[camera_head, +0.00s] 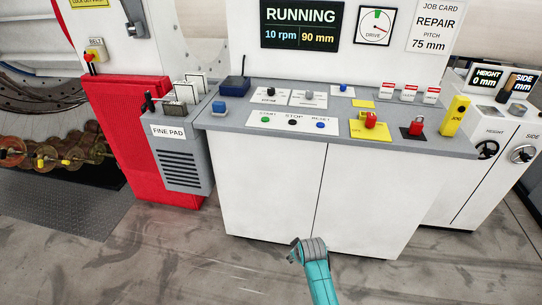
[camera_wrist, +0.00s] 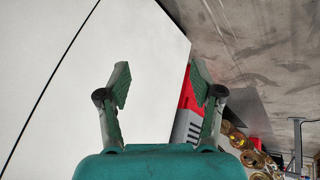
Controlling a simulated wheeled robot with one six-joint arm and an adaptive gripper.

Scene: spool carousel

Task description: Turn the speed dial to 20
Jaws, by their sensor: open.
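The console (camera_head: 228,122) has a grey sloping top with a black knob (camera_head: 271,91) and a grey knob (camera_head: 308,95), each on a white label plate. A blue knob (camera_head: 343,87) stands to their right. The plate lettering is too small to read, so I cannot tell which is the speed dial. The display (camera_head: 301,25) reads RUNNING, 10 rpm and 90 mm. My gripper (camera_wrist: 161,84) is open and empty in the wrist view, with a white cabinet front behind it. In the head view my teal arm is low in front of the console, well below the knobs.
Green, black and blue buttons sit on a front panel (camera_head: 292,122). Red controls (camera_head: 371,120) and a yellow JOG box (camera_head: 454,115) are at the right. A grey FINE PAD box (camera_head: 182,167) and red cabinet (camera_head: 125,130) stand left. The floor in front is clear.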

